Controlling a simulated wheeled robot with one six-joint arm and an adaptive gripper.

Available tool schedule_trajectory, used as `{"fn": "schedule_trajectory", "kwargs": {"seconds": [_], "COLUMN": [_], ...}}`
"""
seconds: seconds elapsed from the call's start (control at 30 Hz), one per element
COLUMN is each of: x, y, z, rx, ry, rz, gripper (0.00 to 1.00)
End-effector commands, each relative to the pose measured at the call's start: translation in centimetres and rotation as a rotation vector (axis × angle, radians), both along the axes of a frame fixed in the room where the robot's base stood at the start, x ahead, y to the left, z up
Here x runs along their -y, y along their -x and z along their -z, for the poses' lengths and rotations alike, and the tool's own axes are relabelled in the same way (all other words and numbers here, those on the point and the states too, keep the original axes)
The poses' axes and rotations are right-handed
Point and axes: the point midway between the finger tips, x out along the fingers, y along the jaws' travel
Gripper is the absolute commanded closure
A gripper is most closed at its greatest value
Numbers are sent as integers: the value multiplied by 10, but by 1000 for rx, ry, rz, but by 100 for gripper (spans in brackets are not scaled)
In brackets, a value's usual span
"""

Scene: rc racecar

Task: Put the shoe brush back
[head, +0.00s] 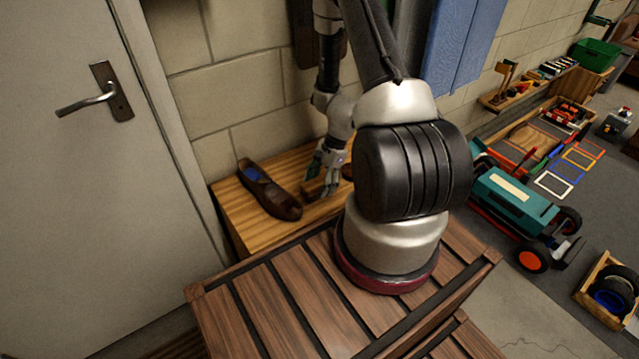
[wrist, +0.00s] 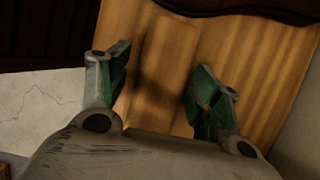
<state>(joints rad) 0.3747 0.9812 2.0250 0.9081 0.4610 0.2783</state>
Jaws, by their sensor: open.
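The shoe brush, a brown wooden block (head: 313,190), lies on the wooden bench top (head: 236,212). In the wrist view its plain wooden back (wrist: 165,55) shows between my fingers. My gripper (head: 324,178) is over the brush, its green-padded fingers apart on either side of it. It also shows open in the wrist view (wrist: 160,72). I cannot tell whether the fingers touch the brush. A brown leather shoe (head: 268,192) lies left of the brush.
A grey door (head: 60,190) stands at the left and a block wall (head: 250,85) behind the bench. A slatted wooden surface (head: 270,310) is in front. At the right, a teal toy car (head: 512,198) and a box of tyres (head: 610,295) are on the floor.

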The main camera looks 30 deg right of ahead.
Motion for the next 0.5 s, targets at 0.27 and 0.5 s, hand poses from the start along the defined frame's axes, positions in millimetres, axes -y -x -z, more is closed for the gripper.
{"fn": "schedule_trajectory", "kwargs": {"seconds": [0.27,0.5], "x": [18,38], "y": [-2,-2], "z": [-46,-92], "rx": [5,4], "ry": [1,1], "rz": [1,1], "gripper": [36,36]}}
